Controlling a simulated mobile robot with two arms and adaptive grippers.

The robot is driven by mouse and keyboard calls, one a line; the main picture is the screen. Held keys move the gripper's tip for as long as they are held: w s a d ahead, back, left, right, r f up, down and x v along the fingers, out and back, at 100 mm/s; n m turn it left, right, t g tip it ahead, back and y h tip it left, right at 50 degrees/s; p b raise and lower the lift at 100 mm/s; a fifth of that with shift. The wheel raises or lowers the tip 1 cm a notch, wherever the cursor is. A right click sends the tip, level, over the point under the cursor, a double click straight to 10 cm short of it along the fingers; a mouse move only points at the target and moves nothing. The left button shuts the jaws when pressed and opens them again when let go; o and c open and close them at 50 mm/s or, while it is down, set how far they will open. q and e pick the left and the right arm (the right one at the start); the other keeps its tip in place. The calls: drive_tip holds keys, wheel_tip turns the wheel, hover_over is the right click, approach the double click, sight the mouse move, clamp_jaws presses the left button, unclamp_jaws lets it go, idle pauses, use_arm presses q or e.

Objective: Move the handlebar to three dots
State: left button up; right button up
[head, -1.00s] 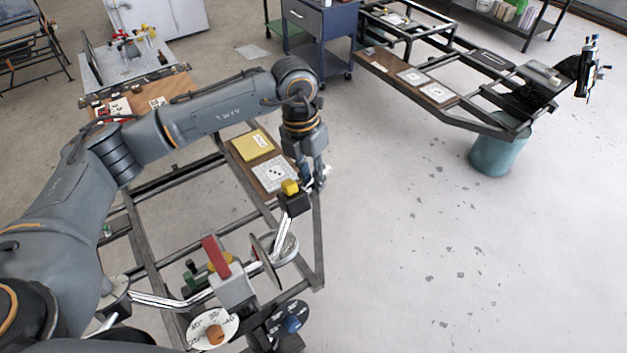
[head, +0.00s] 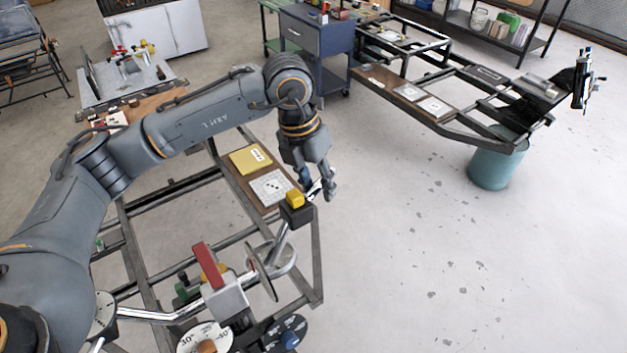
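The handlebar (head: 150,314) is a bent silver bar across the near frame, with a black end block and a yellow cap (head: 295,199) at its right end. A white card with black dots (head: 272,188), seemingly three in a diagonal, lies on a brown board just behind that end. My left gripper (head: 319,194) points down just right of the yellow cap. Its fingers look apart; a thin bright piece shows between them, and contact is unclear. My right gripper is out of view.
A red-handled clamp (head: 208,265), a round disc (head: 262,272) and numbered dials (head: 205,340) crowd the bar. The dark metal frame (head: 318,260) surrounds it. A second frame with cards (head: 433,106) and a teal bin (head: 495,166) stand at right. The floor between is clear.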

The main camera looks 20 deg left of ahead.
use_arm(q)
drive_tip(key=shift+w+d, duration=0.1)
drive_tip(key=shift+w, duration=0.05)
drive_tip(key=shift+a+r, duration=0.25)
drive_tip(key=shift+r, duration=0.3)
drive_tip(key=v, duration=1.1)
drive_tip(key=shift+d, duration=0.3)
